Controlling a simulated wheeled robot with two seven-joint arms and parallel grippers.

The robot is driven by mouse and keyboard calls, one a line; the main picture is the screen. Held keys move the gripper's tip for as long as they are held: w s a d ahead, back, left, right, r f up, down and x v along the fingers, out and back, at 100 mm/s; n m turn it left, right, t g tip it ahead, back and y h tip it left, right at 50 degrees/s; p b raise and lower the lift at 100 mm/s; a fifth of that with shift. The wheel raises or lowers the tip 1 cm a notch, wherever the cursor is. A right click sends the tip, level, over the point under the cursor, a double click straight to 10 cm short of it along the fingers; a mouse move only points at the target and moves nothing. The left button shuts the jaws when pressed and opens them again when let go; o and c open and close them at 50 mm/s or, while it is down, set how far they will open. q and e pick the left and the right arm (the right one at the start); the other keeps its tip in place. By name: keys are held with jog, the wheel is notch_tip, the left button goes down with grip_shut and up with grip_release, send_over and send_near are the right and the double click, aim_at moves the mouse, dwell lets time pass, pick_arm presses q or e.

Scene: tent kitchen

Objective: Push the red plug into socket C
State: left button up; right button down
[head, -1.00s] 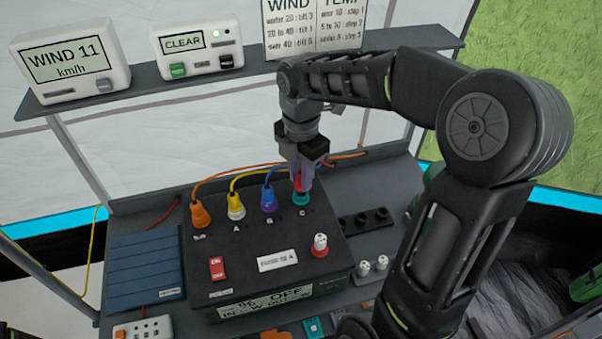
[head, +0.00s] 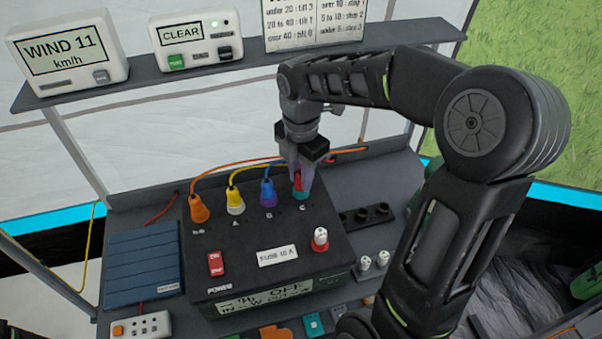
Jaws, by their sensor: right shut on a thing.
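The red plug (head: 299,182) is held upright between the fingers of my right gripper (head: 301,175), which is shut on it. It stands at socket C (head: 301,196), a teal ring at the right end of the socket row on the black power box (head: 240,262). The fingers partly cover the plug, and I cannot tell how deep it sits in the socket.
An orange plug (head: 199,209), a yellow plug (head: 235,203) and a blue plug (head: 268,194) stand in the sockets to the left. A red power switch (head: 215,264) and a red-and-white knob (head: 320,239) are on the box. A shelf (head: 150,89) with displays runs behind.

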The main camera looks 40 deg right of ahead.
jog(key=c, duration=1.2)
grip_release()
jog(key=shift+o, duration=0.2)
notch_tip(320, 180, up, 8)
jog(key=shift+f, duration=0.15)
